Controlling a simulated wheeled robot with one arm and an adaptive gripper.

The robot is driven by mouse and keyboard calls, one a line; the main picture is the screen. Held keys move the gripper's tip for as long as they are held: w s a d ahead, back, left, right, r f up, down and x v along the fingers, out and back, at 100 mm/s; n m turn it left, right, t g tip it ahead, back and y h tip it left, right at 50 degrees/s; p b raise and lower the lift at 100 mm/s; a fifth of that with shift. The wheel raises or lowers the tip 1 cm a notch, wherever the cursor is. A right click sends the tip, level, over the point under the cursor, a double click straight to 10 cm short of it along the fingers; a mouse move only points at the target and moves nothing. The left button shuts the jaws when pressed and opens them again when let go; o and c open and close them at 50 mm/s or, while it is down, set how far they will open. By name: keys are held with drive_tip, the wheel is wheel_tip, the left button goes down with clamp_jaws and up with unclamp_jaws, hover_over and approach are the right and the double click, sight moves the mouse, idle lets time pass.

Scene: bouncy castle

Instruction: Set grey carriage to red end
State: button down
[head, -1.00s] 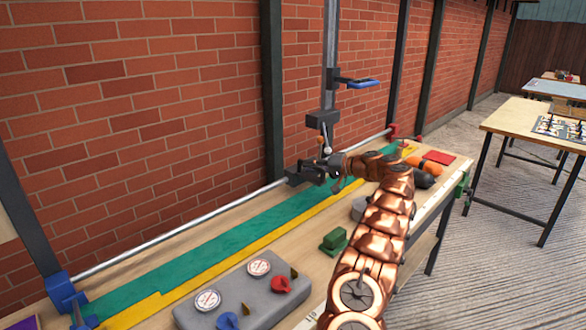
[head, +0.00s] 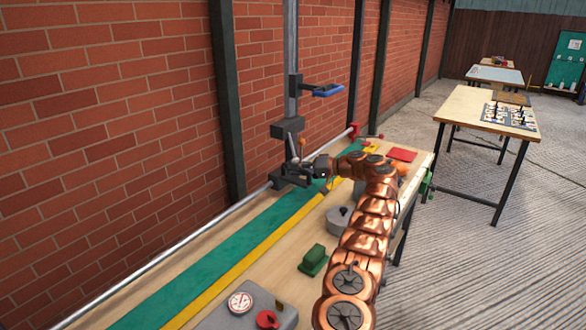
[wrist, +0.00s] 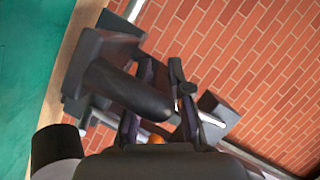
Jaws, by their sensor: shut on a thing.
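The grey carriage (head: 290,178) sits on the long metal rail (head: 180,241) along the brick wall, with a tall grey column rising beside it. The rail's red end (head: 353,130) is farther back and to the right, with a stretch of rail between it and the carriage. My gripper (head: 317,169) reaches in from the right at the carriage and is shut on it. In the wrist view the dark carriage (wrist: 88,65) fills the upper left, close to my gripper's fingers (wrist: 158,125). The exact grip point is partly hidden.
Green and yellow strips (head: 215,266) run along the bench beside the rail. A green block (head: 313,259), a grey round-topped item (head: 340,220) and a red pad (head: 402,154) lie on the bench. A table with a board game (head: 505,115) stands at the right; paved floor separates it.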

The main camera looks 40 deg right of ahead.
drive_tip(key=c, duration=1.1)
unclamp_jaws()
drive_tip(key=v, duration=0.7)
drive_tip(key=shift+s, duration=0.25)
drive_tip(key=shift+d, duration=0.15)
